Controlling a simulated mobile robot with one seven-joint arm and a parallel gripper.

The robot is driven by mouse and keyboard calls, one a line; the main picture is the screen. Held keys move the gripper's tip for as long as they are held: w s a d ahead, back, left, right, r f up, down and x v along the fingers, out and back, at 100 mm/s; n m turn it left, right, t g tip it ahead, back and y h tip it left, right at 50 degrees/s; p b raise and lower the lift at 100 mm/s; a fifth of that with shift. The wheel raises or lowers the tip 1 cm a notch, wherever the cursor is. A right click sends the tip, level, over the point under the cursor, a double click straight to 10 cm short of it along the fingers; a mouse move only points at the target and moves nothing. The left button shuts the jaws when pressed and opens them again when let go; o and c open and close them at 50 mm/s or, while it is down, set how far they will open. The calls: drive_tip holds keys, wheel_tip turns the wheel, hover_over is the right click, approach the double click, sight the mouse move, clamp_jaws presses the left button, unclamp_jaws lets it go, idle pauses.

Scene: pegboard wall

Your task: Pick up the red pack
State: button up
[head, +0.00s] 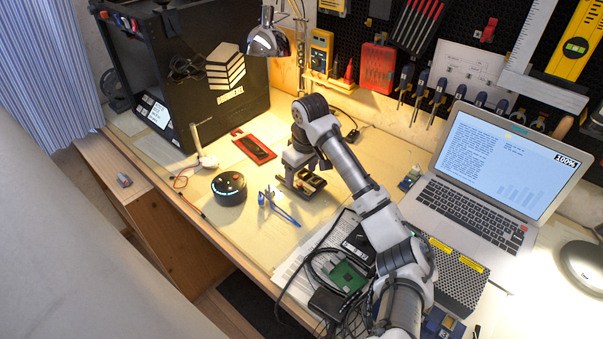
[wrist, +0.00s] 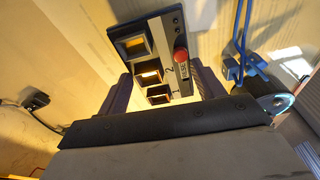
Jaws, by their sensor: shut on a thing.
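My gripper (wrist: 160,92) is shut on a dark box-like device (wrist: 150,60) with square openings and a red button. The device also shows in the head view (head: 313,183), under my gripper at the middle of the bench; I cannot tell whether it touches the bench top. A flat red piece with a black middle (head: 254,148) lies on the bench, left of my gripper and apart from it. A red case (head: 378,67) is at the pegboard. I cannot tell which of these red things is the red pack; neither is in my gripper.
A round black speaker (head: 229,188) and blue-handled pliers (head: 280,208) lie in front of my gripper. A large black enclosure (head: 215,75) stands at the back left. A laptop (head: 490,180) is at right. Cables and a green board (head: 347,276) crowd the front.

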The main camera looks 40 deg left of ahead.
drive_tip(key=shift+f, duration=0.5)
drive_tip(key=shift+f, duration=0.15)
drive_tip(key=o, duration=1.6)
